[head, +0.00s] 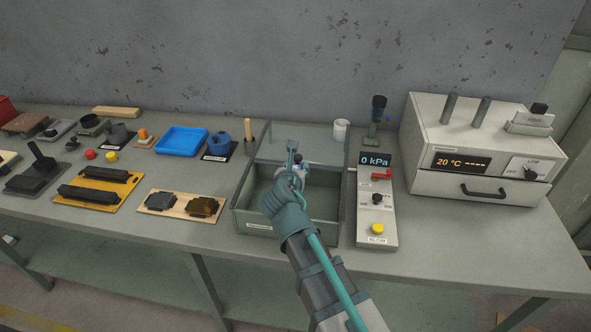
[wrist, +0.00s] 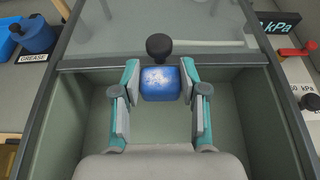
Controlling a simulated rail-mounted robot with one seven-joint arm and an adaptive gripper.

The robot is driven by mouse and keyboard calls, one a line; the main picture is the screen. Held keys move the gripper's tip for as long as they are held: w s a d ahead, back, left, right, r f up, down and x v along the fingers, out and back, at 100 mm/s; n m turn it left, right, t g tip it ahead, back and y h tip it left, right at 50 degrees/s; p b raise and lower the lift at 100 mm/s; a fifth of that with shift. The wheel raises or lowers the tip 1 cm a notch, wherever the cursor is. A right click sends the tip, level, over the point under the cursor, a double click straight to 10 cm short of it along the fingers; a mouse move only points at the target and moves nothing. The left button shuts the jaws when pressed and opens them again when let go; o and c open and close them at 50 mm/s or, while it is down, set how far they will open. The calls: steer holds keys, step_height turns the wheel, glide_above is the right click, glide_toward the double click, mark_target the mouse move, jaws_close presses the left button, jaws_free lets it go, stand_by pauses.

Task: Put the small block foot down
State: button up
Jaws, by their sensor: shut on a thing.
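My gripper (head: 296,171) is over the front part of a grey-green box (head: 258,227). In the wrist view my gripper (wrist: 160,83) has its two fingers on either side of a small blue block with scuffed paint (wrist: 160,85), and it is shut on it. A round black knob or foot (wrist: 158,46) sticks out from the block's far side. I take this piece to be the small block foot. In the head view it is mostly hidden by my gripper. The box floor below it looks empty in the wrist view.
A clear panel (head: 335,141) covers the box's back part. To the right stand a control panel with a 0 kPa display (head: 376,161) and an oven-like unit (head: 470,150). To the left are a blue pot (head: 218,145), a blue tray (head: 182,140) and a wooden board (head: 181,206).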

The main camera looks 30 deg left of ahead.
steer(key=shift+f, duration=0.35)
steer(key=shift+f, duration=0.1)
steer(key=shift+f, duration=0.35)
steer(key=shift+f, duration=0.15)
steer(key=o, duration=1)
steer(key=shift+r, duration=0.7)
steer(key=v, duration=1.2)
steer(key=shift+b, duration=0.4)
